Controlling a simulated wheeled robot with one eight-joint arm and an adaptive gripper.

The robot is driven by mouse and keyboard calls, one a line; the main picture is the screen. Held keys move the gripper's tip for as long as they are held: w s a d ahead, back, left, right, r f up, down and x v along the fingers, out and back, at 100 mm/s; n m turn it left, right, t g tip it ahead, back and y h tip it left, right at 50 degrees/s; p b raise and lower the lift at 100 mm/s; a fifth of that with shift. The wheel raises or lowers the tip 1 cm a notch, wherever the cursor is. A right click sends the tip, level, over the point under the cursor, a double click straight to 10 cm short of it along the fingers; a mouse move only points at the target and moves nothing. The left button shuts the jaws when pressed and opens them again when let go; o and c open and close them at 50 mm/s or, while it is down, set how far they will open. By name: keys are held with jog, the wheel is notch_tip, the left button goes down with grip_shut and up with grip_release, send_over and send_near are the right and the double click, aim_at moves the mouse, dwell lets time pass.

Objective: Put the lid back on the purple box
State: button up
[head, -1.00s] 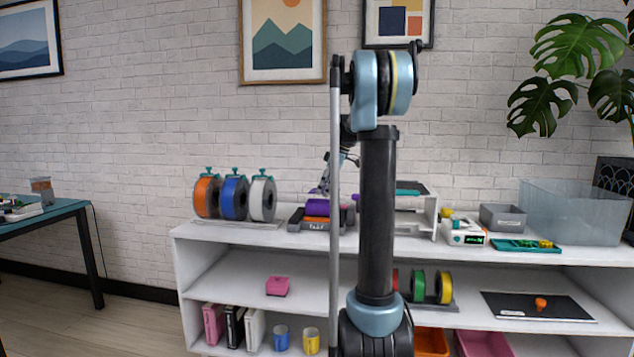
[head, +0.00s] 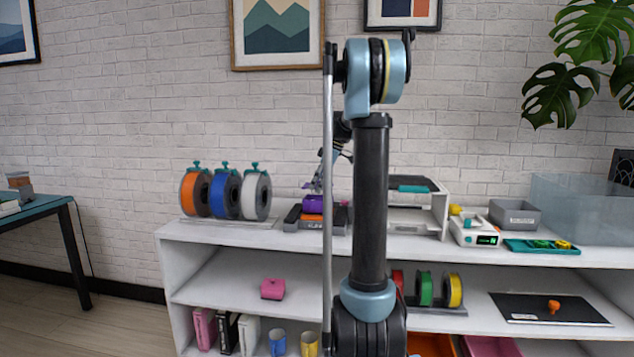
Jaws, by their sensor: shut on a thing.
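The purple box (head: 313,204) stands on the shelf top, left of my arm column, with something orange just below its front and a dark tray around it. My gripper (head: 314,187) is above and behind the box, small in view and partly hidden by my arm's thin rod. It is shut on a small purple piece (head: 307,185), which looks like the lid. The piece's shape and its gap to the box are too small to tell.
Orange, blue and white spools (head: 226,193) stand left of the box. A white printer-like unit (head: 432,207) is right of my arm, then a small white device (head: 474,233), a grey bin (head: 514,215) and a clear tub (head: 585,208). A pink box (head: 272,289) sits on the shelf below.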

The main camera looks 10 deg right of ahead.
jog(key=shift+d+f, duration=0.1)
jog(key=shift+f, duration=1.75)
jog(key=shift+s+f, duration=0.15)
jog(key=shift+f, duration=0.1)
dwell(1.0)
jog(key=o, duration=0.9)
jog(key=shift+o, duration=0.7)
jog(key=shift+r, duration=3)
